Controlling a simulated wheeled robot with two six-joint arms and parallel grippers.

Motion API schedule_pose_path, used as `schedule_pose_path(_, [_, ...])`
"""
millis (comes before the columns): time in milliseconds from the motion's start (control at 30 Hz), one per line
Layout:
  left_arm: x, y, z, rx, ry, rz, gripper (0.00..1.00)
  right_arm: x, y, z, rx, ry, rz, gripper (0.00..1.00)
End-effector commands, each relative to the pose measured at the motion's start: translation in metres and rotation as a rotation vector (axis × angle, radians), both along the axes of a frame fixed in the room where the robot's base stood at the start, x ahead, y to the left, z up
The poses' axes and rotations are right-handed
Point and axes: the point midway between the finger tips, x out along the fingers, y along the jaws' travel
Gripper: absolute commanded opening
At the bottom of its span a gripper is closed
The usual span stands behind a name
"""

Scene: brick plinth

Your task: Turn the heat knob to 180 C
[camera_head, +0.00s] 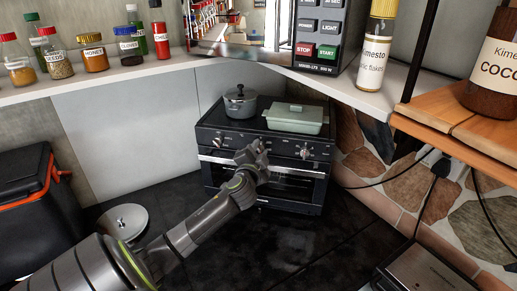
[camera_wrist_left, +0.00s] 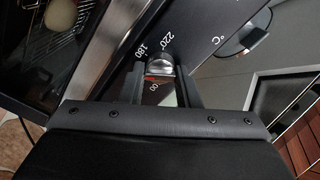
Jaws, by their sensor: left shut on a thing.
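My left gripper (camera_head: 254,154) reaches across to the middle of that panel. In the left wrist view my left gripper (camera_wrist_left: 162,84) is shut on the heat knob (camera_wrist_left: 160,68), a silver knob with a red mark. The printed numbers 180 and 220 and a °C sign show around it. The knob's exact setting is unclear, as the fingers hide part of the dial. My right gripper is not in view.
A lidded pot (camera_head: 240,103) and a pale green dish (camera_head: 293,119) stand on the oven's top. Spice jars (camera_head: 94,54) line the shelf above. Cables hang at right.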

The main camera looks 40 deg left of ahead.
Motion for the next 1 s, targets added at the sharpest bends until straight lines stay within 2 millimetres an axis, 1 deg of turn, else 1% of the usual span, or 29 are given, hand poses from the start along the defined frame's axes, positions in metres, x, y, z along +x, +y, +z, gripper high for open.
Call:
schedule_pose_path(33, [0.0003, -0.0006, 0.0019, 0.039, 0.021, -0.002, 0.07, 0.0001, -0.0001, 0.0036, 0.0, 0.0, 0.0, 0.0])
schedule_pose_path(200, [0.0003, -0.0005, 0.001, 0.179, 0.098, -0.002, 0.07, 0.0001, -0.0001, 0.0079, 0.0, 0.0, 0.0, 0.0])
schedule_pose_path(500, [0.0004, -0.001, -0.0006, 0.381, 0.209, -0.002, 0.07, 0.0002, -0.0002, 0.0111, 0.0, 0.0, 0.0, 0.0])
schedule_pose_path(700, [0.0005, -0.0011, -0.0014, 0.467, 0.256, -0.003, 0.07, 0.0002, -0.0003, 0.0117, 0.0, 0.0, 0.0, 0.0])
schedule_pose_path(1000, [0.0005, -0.001, -0.002, 0.521, 0.286, -0.002, 0.07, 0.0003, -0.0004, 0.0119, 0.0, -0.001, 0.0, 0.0])
